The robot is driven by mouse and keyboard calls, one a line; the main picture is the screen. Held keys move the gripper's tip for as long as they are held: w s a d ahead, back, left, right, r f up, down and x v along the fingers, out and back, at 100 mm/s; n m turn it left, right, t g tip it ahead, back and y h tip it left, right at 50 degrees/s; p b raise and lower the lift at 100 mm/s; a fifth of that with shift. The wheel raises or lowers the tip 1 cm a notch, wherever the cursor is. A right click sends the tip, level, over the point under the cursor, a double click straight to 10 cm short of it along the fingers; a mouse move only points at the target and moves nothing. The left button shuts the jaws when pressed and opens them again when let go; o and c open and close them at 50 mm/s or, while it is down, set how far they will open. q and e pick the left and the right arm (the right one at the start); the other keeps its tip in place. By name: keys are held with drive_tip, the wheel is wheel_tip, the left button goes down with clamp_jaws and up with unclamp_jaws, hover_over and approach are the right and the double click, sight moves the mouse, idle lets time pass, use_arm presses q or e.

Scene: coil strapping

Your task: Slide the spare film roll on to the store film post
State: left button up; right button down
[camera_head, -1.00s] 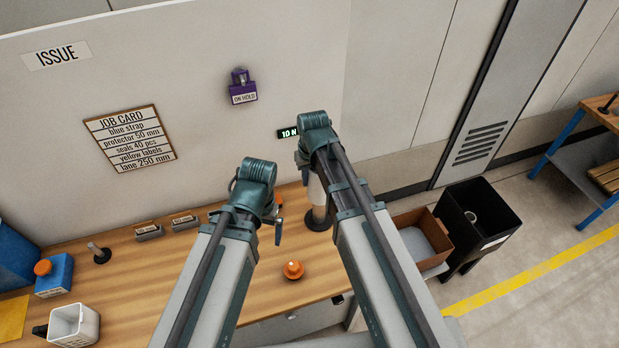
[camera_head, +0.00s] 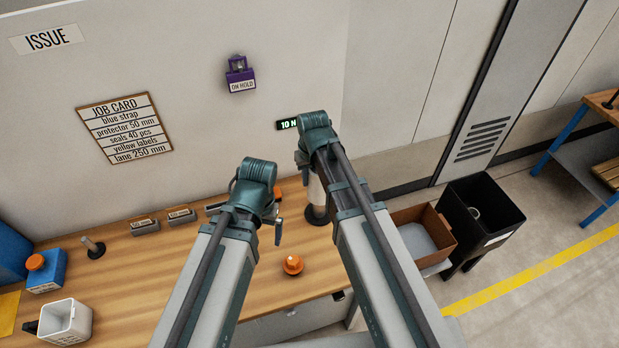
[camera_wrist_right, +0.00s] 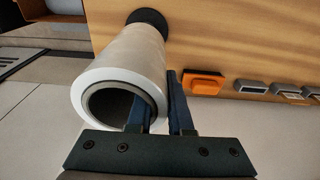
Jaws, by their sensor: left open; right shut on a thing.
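The film roll (camera_wrist_right: 125,75) is a pale, hollow cylinder, large in the right wrist view. My right gripper (camera_wrist_right: 160,98) is shut on its wall at the near end, one finger inside the bore and one outside. The roll's far end lines up with a round black base (camera_wrist_right: 148,18) on the bench; I cannot tell if they touch. The bore is dark and shows no post. In the head view the roll (camera_head: 316,188) is partly behind my right arm. My left gripper (camera_head: 277,230) is open and empty above the bench. A short post (camera_head: 93,247) with black base stands at the bench's left.
An orange knob-like thing (camera_head: 292,265) lies on the bench (camera_head: 200,275). A cardboard box (camera_head: 423,232) and black bin (camera_head: 483,222) are right of the bench.

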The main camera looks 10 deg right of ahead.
drive_tip(key=shift+f, duration=0.3)
drive_tip(key=c, duration=0.8)
unclamp_jaws()
drive_tip(key=shift+o, duration=0.2)
drive_tip(key=r+p, duration=0.4)
drive_tip(key=s+r+p, duration=0.1)
drive_tip(key=r+p, duration=0.8)
drive_tip(key=shift+s+d+r+p, duration=0.15)
drive_tip(key=shift+s+r+p, duration=0.15)
drive_tip(key=shift+s+r, duration=0.1)
drive_tip(key=s+a+f+b, duration=0.1)
drive_tip(key=s+f+b, duration=0.6)
drive_tip(key=f+b, duration=0.2)
drive_tip(key=s+a+f+n+g+h+b, duration=0.1)
drive_tip(key=s+a+f+b, duration=0.1)
drive_tip(key=s+f+b, duration=0.5)
wheel_tip(320, 180, down, 3)
drive_tip(key=b, duration=0.3)
drive_tip(key=shift+s+n+g, duration=0.3)
